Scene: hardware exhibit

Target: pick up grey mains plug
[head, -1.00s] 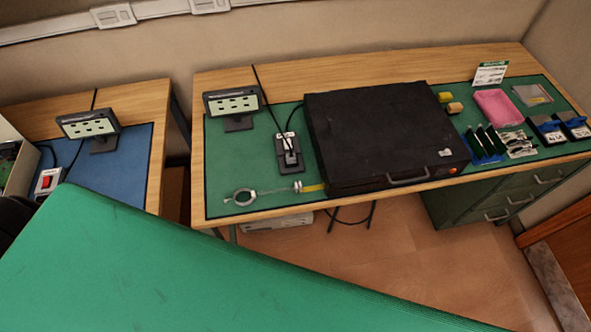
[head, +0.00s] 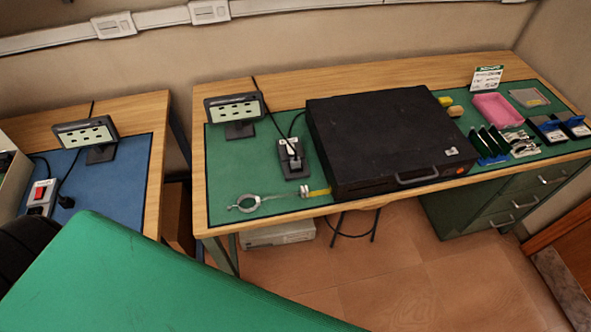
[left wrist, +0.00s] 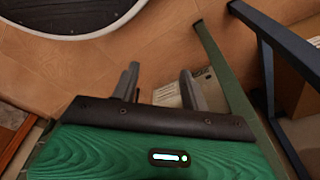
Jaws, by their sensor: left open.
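A small grey plug-like piece (head: 294,163) sits on a dark socket block (head: 284,150) on the green mat of the middle bench, left of the large black case. A black cord runs to it. My right gripper is not in view.
The black case (head: 385,140) fills the middle of the green mat (head: 222,175). Two tilted display panels (head: 234,108) stand on the benches. A pale box (head: 278,235) is on the floor under the bench.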

